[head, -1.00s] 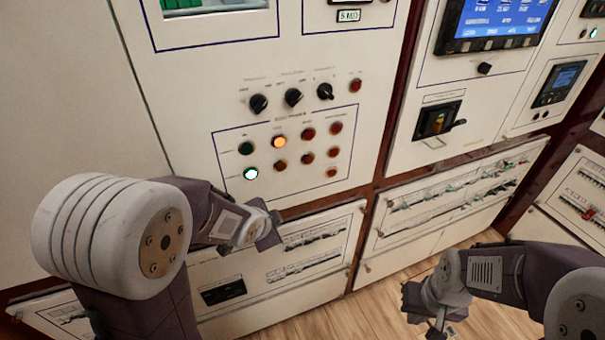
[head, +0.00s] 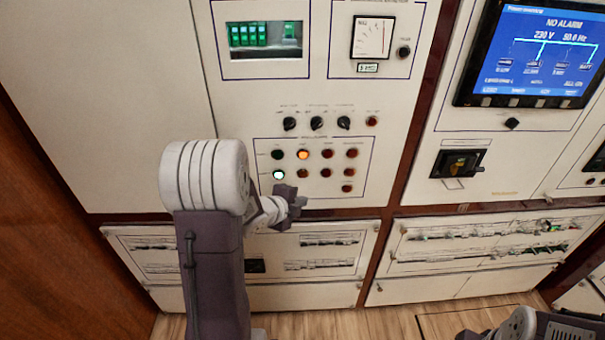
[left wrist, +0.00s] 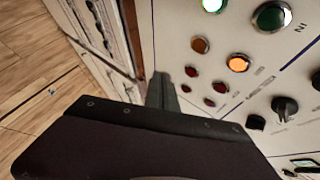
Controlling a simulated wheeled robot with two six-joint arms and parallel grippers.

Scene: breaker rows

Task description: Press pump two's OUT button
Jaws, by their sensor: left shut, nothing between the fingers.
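A framed button group (head: 262,187) sits low on the white panel in the head view. Its left column has a dark green button (head: 277,154) above a brightly lit white-green button (head: 279,175). A lit orange button (head: 302,154) and several dark red buttons (head: 326,172) stand to the right. The labels are too small to read in the head view; "IN" shows beside the green button (left wrist: 272,16) in the left wrist view. I cannot tell which button is pump two's OUT. My left gripper (head: 299,200) is shut and empty, below the buttons. My right gripper is at the bottom edge, mostly cut off.
Dark rotary knobs (head: 316,123) stand above the buttons. A blue display (head: 540,50) and a black-framed switch (head: 458,163) are on the panel to the right. Breaker rows (head: 480,241) lie below. The wooden floor (head: 370,325) is clear in front.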

